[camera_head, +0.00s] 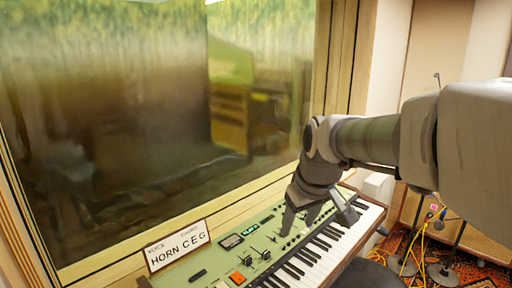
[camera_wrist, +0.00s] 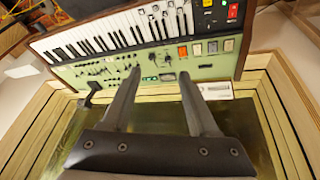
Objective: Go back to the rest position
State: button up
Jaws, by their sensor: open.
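My gripper (camera_head: 302,222) is over the green control panel of the keyboard instrument (camera_head: 212,270) in the head view. In the wrist view my gripper (camera_wrist: 160,80) shows two dark fingers spread apart with nothing between them. The fingers reach over the panel (camera_wrist: 110,72), with the white and black keys (camera_wrist: 115,28) beyond them. In the head view the tips are close to the panel, and I cannot tell whether they touch it. My arm comes in from the right.
A sign reading "HORN C E G" (camera_head: 177,246) stands at the panel's left. A large window (camera_head: 150,130) with a wooden frame rises behind the instrument. Cables (camera_head: 428,232) and stand bases (camera_head: 442,274) are on the patterned floor at the right. A dark rounded object (camera_head: 368,276) is at the bottom.

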jog(key=s+d+r+m+p, duration=0.1)
jog(key=s+d+m+p, duration=0.1)
jog(key=s, duration=0.7)
jog(key=s+d+r+m+t+h+p, duration=0.1)
jog(key=s+d+r+m+p, duration=0.1)
jog(key=s, duration=0.8)
jog(key=shift+d+m, duration=0.5)
jog(key=shift+d, duration=0.1)
dwell(1.2)
